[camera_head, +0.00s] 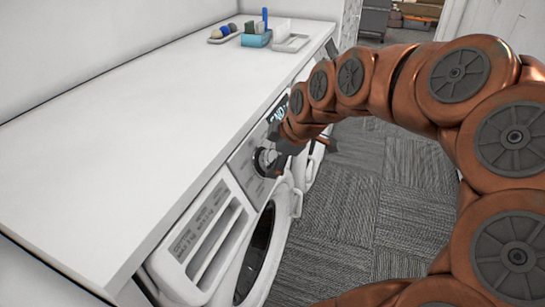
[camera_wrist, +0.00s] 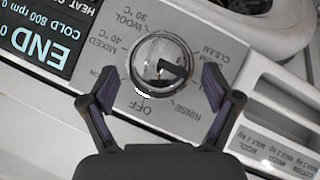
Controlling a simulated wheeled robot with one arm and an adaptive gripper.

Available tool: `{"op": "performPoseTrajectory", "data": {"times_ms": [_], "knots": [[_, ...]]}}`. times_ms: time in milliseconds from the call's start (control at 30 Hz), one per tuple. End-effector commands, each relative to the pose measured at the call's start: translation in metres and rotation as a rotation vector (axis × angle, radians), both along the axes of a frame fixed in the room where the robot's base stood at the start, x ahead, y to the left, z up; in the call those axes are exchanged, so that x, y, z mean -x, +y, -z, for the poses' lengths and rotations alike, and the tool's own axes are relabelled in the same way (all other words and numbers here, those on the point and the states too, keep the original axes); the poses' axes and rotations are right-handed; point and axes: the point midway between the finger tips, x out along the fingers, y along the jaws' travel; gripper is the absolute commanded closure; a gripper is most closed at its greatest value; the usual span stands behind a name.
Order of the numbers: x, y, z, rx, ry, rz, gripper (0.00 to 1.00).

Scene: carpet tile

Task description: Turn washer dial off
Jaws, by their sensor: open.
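The washer dial (camera_wrist: 162,62) is a round chrome knob with a dark patch, near the top middle of the wrist view. Labels ring it, with OFF printed just below it. I cannot tell which label it points to. My gripper (camera_wrist: 160,86) is open, its dark fingers on either side of the dial's lower half. I cannot tell whether they touch it. In the head view the dial (camera_head: 264,161) is partly hidden by my gripper (camera_head: 281,160), which is at the washer's front panel (camera_head: 243,168). The display (camera_wrist: 42,35) reads END.
A white countertop (camera_head: 130,130) runs above the washer. A tray with balls (camera_head: 221,34) and a blue holder (camera_head: 256,39) stand at its far end. The detergent drawer (camera_head: 207,238) and round door (camera_head: 258,240) are nearby. Grey carpet (camera_head: 370,185) is clear to the right.

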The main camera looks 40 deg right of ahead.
Motion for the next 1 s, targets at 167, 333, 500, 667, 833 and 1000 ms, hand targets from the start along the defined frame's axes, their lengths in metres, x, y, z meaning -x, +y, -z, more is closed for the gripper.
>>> {"op": "performPoseTrajectory", "data": {"times_ms": [167,333,500,667,833,1000], "knots": [[-0.007,0.001,0.013,-0.003,0.002,-0.001,0.12],[-0.009,0.001,0.016,-0.003,0.002,-0.001,0.12],[-0.009,0.001,0.016,-0.002,0.001,0.000,0.12],[-0.009,0.001,0.016,-0.002,0.000,0.000,0.27],[-0.009,0.001,0.016,-0.002,0.000,0.000,0.45],[-0.009,0.001,0.016,-0.002,0.000,0.000,0.63]]}}
